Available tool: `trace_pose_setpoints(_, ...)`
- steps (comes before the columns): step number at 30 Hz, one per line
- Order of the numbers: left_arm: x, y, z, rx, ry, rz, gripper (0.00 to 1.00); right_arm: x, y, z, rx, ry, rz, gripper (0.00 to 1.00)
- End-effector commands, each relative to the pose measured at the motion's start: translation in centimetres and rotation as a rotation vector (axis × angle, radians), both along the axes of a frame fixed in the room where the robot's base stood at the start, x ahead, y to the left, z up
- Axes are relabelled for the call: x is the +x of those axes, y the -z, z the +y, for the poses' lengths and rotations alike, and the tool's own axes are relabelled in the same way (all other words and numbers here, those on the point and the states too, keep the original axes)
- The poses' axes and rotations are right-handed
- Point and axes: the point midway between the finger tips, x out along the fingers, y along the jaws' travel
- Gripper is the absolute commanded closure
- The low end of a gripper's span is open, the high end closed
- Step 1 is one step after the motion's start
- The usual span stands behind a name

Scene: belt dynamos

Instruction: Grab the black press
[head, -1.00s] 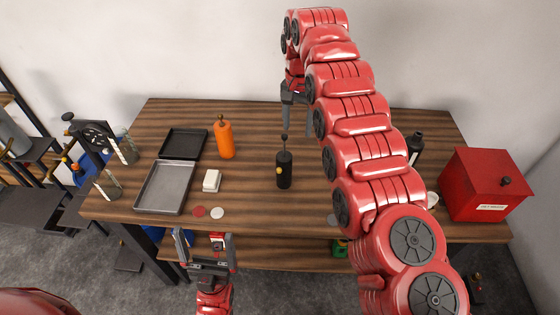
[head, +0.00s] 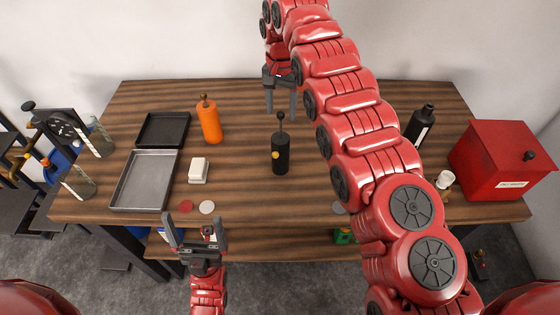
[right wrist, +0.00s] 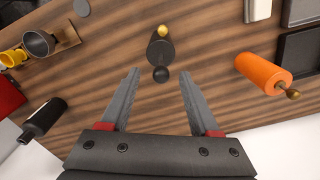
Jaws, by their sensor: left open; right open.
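The black press (head: 281,156) stands upright in the middle of the wooden table, a dark cylinder with a thin rod, a dark ball on top and a gold knob on its side. In the right wrist view the press (right wrist: 160,52) shows from above, ahead of and between the open fingers, apart from them. My right gripper (head: 281,112) is open and empty, pointing down behind the press; its fingers also show in the right wrist view (right wrist: 158,90). My left gripper (head: 196,234) is open and empty at the table's front edge, left of the press.
An orange press (head: 210,123) stands left of the black one. A white block (head: 198,170), grey tray (head: 144,181), black tray (head: 163,129) and two discs lie left.

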Motion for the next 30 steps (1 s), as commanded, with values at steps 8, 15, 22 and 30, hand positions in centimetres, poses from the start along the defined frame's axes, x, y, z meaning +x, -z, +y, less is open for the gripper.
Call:
trace_pose_setpoints(8,0.0,-1.1,0.0,0.000,0.000,0.000,0.00,0.0,2.4,0.0,-0.001,0.001,0.000,0.38)
trace_pose_setpoints(15,0.0,-2.8,0.0,0.000,0.000,0.000,0.00,0.0,3.8,0.1,0.000,0.002,0.006,0.38)
trace_pose_setpoints(22,0.0,-4.8,0.0,0.000,0.000,0.000,0.00,0.3,6.7,0.3,0.003,0.000,0.001,0.38)
trace_pose_setpoints(30,0.0,-4.8,0.0,0.000,0.000,0.000,0.00,0.3,7.9,0.2,0.000,0.000,-0.002,0.38)
